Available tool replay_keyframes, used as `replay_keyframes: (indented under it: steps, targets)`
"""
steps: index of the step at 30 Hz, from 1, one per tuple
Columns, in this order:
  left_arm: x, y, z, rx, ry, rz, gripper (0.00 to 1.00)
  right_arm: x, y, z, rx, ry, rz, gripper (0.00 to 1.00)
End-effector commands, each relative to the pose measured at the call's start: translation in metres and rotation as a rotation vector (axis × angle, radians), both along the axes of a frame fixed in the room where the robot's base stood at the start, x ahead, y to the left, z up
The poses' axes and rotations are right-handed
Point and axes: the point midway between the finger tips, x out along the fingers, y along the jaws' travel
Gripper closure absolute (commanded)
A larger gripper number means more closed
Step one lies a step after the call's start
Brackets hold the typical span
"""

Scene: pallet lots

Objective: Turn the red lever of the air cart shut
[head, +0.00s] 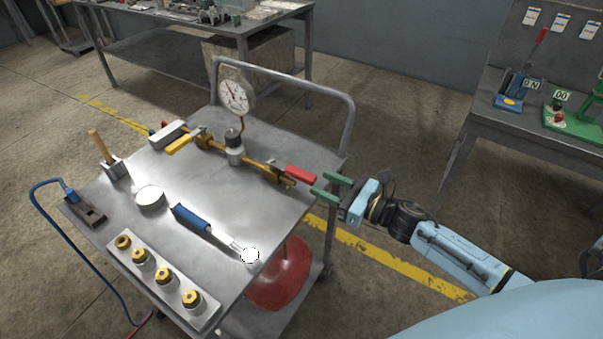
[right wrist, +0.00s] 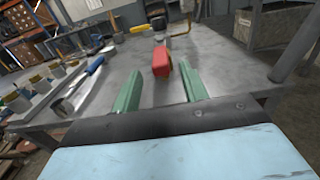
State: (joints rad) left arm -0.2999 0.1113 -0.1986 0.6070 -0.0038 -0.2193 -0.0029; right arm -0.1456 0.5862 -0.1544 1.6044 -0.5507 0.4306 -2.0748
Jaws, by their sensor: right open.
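The air cart (head: 215,250) is a grey metal cart with a brass pipe line (head: 260,165) along its far side. The red lever (head: 300,174) sits at the right end of this line and points right, roughly along the pipe. My right gripper (head: 318,184) is open at the cart's right edge, its green fingertips at the lever's free end. In the right wrist view the red lever (right wrist: 161,62) shows centred between the open fingers, at or just beyond their tips. Any contact cannot be told. My left gripper is out of view.
A round gauge (head: 235,97) stands on the line, with a yellow lever (head: 179,144) farther left. The cart's handle rail (head: 290,78) rises behind. A blue-handled tool (head: 193,218) and a block of brass fittings (head: 163,281) lie nearer. A workbench (head: 530,133) stands right.

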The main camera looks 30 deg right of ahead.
Motion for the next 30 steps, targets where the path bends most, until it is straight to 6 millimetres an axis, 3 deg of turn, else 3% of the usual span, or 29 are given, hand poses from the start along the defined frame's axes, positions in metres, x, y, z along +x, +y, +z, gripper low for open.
replay_keyframes:
  steps: [6,12,25,30]
  targets:
    - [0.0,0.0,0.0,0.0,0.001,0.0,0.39,0.036,0.02,0.001,0.001,-0.002,0.0,0.56]
    - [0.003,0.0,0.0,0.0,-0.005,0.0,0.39,0.056,0.033,0.0,0.003,0.002,-0.001,0.56]
    - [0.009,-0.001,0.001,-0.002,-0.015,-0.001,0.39,0.063,0.037,-0.001,0.002,0.002,-0.001,0.56]
    - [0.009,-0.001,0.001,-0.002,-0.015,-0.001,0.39,0.063,0.037,-0.001,0.002,0.002,-0.001,0.77]
